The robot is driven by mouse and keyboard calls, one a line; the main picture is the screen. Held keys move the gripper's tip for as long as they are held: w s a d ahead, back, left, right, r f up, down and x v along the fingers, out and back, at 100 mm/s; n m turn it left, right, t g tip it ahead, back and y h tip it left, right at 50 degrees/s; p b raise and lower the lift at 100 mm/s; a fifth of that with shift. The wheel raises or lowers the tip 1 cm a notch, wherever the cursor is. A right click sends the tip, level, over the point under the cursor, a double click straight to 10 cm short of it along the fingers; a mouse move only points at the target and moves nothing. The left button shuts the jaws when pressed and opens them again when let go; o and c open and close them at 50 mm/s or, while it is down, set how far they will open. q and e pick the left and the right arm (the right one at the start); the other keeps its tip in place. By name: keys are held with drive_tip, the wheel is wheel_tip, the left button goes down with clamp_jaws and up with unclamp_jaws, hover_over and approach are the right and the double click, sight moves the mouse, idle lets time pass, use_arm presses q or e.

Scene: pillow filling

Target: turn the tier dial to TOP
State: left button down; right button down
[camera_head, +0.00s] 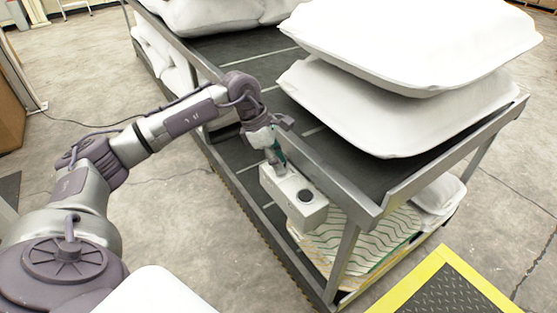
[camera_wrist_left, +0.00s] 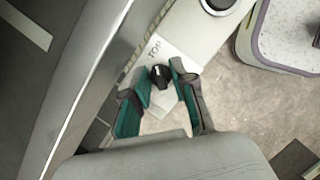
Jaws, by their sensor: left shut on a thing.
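The tier dial (camera_wrist_left: 160,76) is a small black knob on a pale grey control box, with the word TOP printed beside it in the left wrist view. The control box (camera_head: 306,212) is fixed to the side rail of the cart in the head view. My left gripper (camera_wrist_left: 160,86) has its teal fingers on either side of the knob and is shut on it. In the head view my left gripper (camera_head: 277,160) reaches down to the box and hides the dial. The knob's exact pointing is too small to tell. My right gripper is not in view.
The metal cart (camera_head: 345,190) has dark shelves. Two white pillows (camera_head: 400,105) lie stacked on its top shelf, and more white pillows (camera_head: 215,12) lie at its far end. A yellow-edged mat (camera_head: 440,262) lies at lower right.

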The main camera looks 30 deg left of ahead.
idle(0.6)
use_arm(q)
drive_tip(key=c, duration=1)
unclamp_jaws()
drive_tip(key=shift+o, duration=0.2)
drive_tip(key=shift+a+r, duration=0.1)
drive_tip(key=shift+r, duration=0.1)
drive_tip(key=v, duration=1.1)
drive_tip(key=shift+r, duration=0.35)
drive_tip(key=shift+a+f, duration=0.1)
drive_tip(key=shift+a, duration=0.05)
